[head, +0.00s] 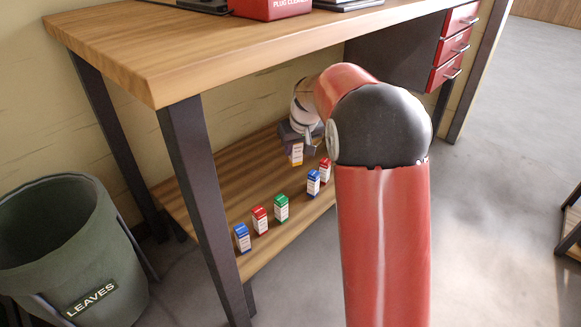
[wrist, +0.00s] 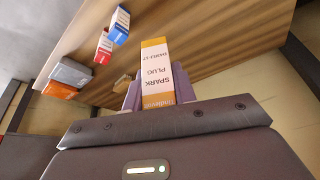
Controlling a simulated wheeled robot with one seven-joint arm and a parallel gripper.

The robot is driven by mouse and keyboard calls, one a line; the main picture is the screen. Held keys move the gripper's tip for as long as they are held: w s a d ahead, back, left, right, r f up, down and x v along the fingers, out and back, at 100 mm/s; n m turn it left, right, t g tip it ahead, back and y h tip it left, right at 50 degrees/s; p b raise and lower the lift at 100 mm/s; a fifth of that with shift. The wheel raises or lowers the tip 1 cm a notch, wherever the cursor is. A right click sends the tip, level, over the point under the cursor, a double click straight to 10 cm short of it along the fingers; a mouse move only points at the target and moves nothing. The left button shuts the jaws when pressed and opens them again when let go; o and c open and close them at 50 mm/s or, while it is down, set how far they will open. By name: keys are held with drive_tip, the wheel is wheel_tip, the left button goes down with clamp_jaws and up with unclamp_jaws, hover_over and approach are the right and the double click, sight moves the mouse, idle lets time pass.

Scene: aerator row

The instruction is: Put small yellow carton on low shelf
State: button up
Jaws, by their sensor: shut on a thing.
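The small yellow carton (head: 297,157), white with a yellow-orange end, is between the fingers of my gripper (head: 300,141). In the wrist view the carton (wrist: 156,62) shows the words SPARK PLUG, and the fingers of my gripper (wrist: 157,92) are shut on its sides. My gripper is under the worktop, over the back part of the wooden low shelf (head: 240,162). I cannot tell whether the carton touches the shelf.
Blue (head: 242,238), red (head: 260,220) and green (head: 281,208) cartons stand along the shelf's front edge, with another blue one (head: 313,183) and a red one (head: 325,170) farther right. The worktop (head: 180,55) is above. A table leg (head: 200,190) and a LEAVES bin (head: 65,245) are at left.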

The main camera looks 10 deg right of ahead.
drive_tip(key=shift+w+r+b, duration=0.3)
drive_tip(key=shift+w+r, duration=0.2)
drive_tip(key=shift+r, duration=0.3)
wheel_tip(320, 180, down, 19)
drive_tip(key=b, duration=0.4)
drive_tip(key=shift+f, duration=0.15)
drive_tip(key=shift+f, duration=0.15)
drive_tip(key=o, duration=1)
